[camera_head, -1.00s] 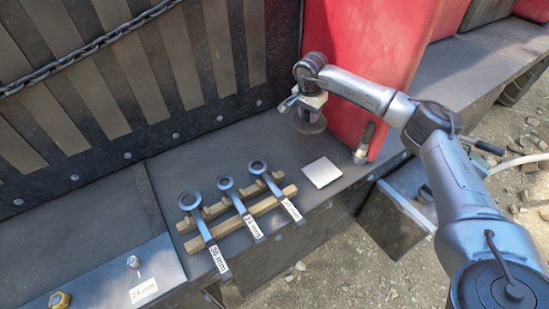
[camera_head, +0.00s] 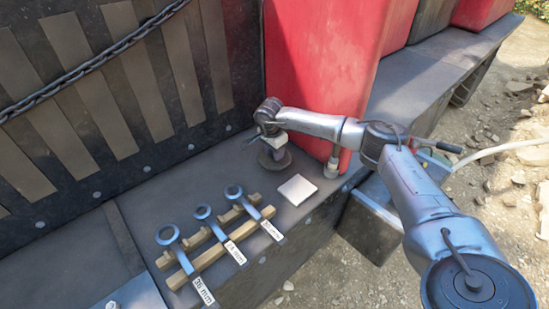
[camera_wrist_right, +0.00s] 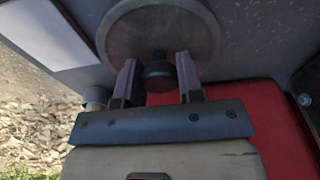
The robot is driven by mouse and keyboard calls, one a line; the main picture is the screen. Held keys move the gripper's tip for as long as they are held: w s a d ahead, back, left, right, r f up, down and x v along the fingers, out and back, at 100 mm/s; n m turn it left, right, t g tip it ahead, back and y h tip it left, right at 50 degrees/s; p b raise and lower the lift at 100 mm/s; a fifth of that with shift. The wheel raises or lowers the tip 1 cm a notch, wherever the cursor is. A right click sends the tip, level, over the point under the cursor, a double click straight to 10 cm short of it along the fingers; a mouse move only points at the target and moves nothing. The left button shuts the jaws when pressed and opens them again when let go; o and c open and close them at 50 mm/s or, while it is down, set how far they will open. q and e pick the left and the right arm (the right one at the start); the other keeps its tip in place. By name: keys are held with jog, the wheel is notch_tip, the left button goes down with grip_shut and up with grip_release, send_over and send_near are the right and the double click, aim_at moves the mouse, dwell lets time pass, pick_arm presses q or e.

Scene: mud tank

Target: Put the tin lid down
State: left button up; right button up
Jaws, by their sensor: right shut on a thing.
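The tin lid (camera_head: 276,161) is a round grey disc above or on the dark metal deck, in front of the red container. In the right wrist view the disc (camera_wrist_right: 160,18) fills the top, with its dark knob (camera_wrist_right: 157,72) between the fingers. My right gripper (camera_head: 275,143) is above the lid, and in the wrist view its fingers (camera_wrist_right: 158,80) are shut on the knob. The lid looks about level with the deck; I cannot tell whether it touches. My left gripper is not in view.
A white square plate (camera_head: 297,190) lies just right of the lid. Several labelled ring spanners (camera_head: 204,212) lie on a wooden rack (camera_head: 218,245) nearer the front. The red container (camera_head: 318,75) stands close behind. A short metal cylinder (camera_head: 332,168) stands by its base.

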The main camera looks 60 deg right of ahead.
aim_at(271, 151)
notch_tip(271, 151, down, 4)
jog(key=shift+r, duration=0.25)
jog(key=shift+f, duration=0.1)
jog(key=o, duration=0.9)
jog(key=shift+r, duration=0.55)
jog(key=r, duration=0.3)
jog(key=a+r, duration=0.1)
jog(key=r, duration=0.3)
jog(key=r+b, duration=0.1)
jog(key=r, duration=0.3)
jog(key=shift+w+a+r, duration=0.1)
jog(key=shift+w+a, duration=0.1)
